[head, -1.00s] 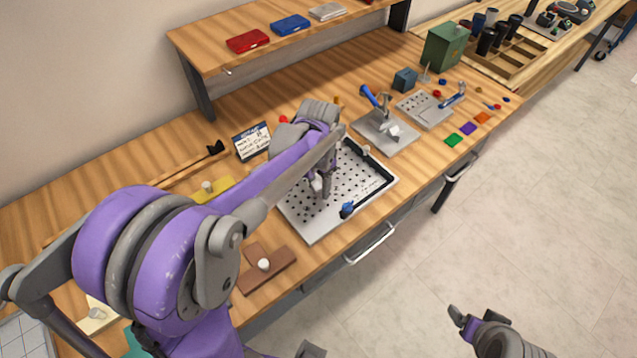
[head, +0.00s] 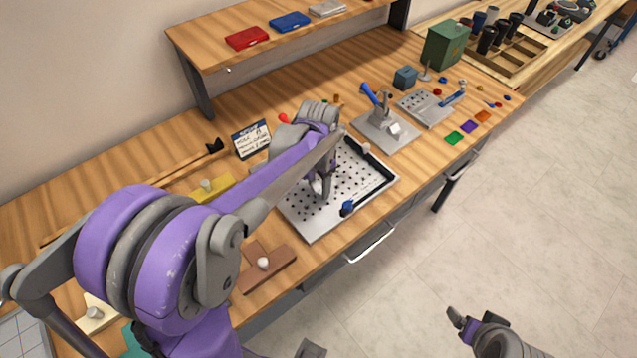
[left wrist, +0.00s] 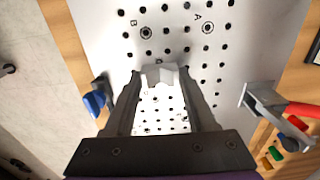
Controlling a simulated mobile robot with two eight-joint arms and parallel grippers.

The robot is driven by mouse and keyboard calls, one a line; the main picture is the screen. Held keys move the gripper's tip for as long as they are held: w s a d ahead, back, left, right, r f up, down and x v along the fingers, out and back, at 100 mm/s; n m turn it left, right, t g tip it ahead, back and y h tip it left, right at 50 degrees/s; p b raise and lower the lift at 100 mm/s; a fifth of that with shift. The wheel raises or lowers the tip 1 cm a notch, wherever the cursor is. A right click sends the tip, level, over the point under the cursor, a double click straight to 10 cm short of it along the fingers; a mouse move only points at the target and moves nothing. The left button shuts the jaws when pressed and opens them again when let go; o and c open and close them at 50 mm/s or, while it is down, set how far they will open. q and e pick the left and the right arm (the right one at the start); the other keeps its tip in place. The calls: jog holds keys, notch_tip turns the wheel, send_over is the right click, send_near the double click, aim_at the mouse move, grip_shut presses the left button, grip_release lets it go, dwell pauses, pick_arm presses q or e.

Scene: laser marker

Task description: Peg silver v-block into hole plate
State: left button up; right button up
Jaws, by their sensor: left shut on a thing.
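The hole plate (head: 311,229) is a pale metal plate with a grid of dark holes and a black rail along its far right edge. In the left wrist view the plate (left wrist: 100,22) shows two ringed holes marked A and B. My left gripper (head: 323,192) is over the plate's middle, pointing down. In the left wrist view my left gripper (left wrist: 160,95) is shut on the silver v-block (left wrist: 160,74), a light notched block between the fingertips. Its underside and any pegs are hidden, and I cannot tell whether it touches the plate. My right gripper (head: 462,321) is low at the right, away from the bench.
A blue knob (head: 347,208) sits at the plate's front edge. A red-handled clamp (left wrist: 268,102) is right of the fingers in the wrist view. A blue-handled fixture (head: 385,128) stands beyond the plate. Brown blocks (head: 266,270) lie nearer, and a shelf (head: 215,60) overhangs the back.

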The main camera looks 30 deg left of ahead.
pick_arm(q)
jog(key=o, duration=1.4)
jog(key=shift+o, duration=0.2)
notch_tip(320, 180, up, 11)
jog(key=shift+f+p, duration=0.15)
jog(key=shift+p, duration=0.2)
jog(key=s+d+f+n+t, duration=0.1)
jog(key=s+d+f+t, duration=0.1)
jog(key=s, duration=0.3)
jog(key=s+d+f+n+t, duration=0.1)
jog(key=s+d+f+n, duration=0.1)
jog(key=s, duration=0.3)
jog(key=s+d+f+n+t, duration=0.1)
jog(key=s+d+f+t, duration=0.1)
jog(key=s+d+f, duration=0.1)
jog(key=shift+s+f+n+t, duration=0.15)
jog(key=shift+s+f, duration=0.05)
jog(key=shift+s, duration=0.25)
jog(key=shift+s+f+n+t, duration=0.15)
jog(key=shift+s, duration=0.3)
